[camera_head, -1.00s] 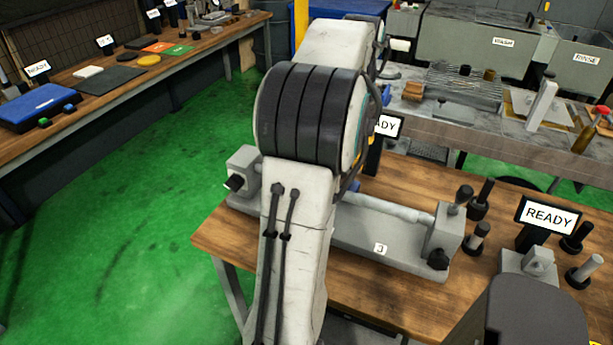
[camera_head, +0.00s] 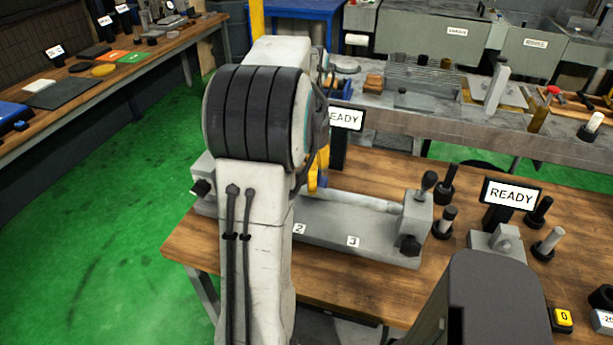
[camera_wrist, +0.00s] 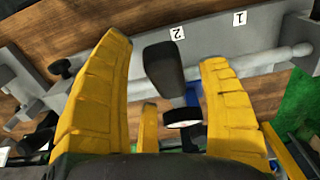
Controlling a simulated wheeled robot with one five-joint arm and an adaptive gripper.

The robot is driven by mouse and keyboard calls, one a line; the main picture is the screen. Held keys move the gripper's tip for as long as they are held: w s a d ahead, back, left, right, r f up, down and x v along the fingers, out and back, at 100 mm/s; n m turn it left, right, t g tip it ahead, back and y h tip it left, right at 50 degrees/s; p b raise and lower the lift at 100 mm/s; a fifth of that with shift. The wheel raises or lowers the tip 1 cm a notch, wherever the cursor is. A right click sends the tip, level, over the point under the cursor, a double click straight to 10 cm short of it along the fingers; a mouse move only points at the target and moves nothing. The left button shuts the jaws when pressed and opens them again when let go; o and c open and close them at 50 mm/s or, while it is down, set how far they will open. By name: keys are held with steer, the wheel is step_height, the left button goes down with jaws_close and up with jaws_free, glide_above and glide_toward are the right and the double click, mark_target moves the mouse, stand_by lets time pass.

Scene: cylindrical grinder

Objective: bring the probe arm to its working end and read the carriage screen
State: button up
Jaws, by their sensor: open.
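In the head view, a grey fixture bed (camera_head: 375,240) with number plates stands on the wooden bench. My arm hides its left part. My gripper's yellow tip shows beside my arm, over the bed. In the wrist view my gripper (camera_wrist: 168,85) is open, its yellow fingers wide apart. A dark rounded handle-like piece (camera_wrist: 163,68) shows between them; I cannot tell whether it is the probe arm. A small black-and-white round part (camera_wrist: 183,117) is below it. A screen reading READY (camera_head: 511,193) stands at the right; another READY screen (camera_head: 346,118) is partly hidden behind my arm.
A grey end block (camera_head: 410,225) with dark knobs stands at the bed's right end. Several dark and metal pegs (camera_head: 447,218) stand nearby. A pale rod (camera_wrist: 240,58) runs along the bed. A yellow button marked 0 (camera_head: 563,317) is at lower right. Green floor lies left.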

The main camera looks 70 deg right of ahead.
steer(key=shift+f, duration=0.5)
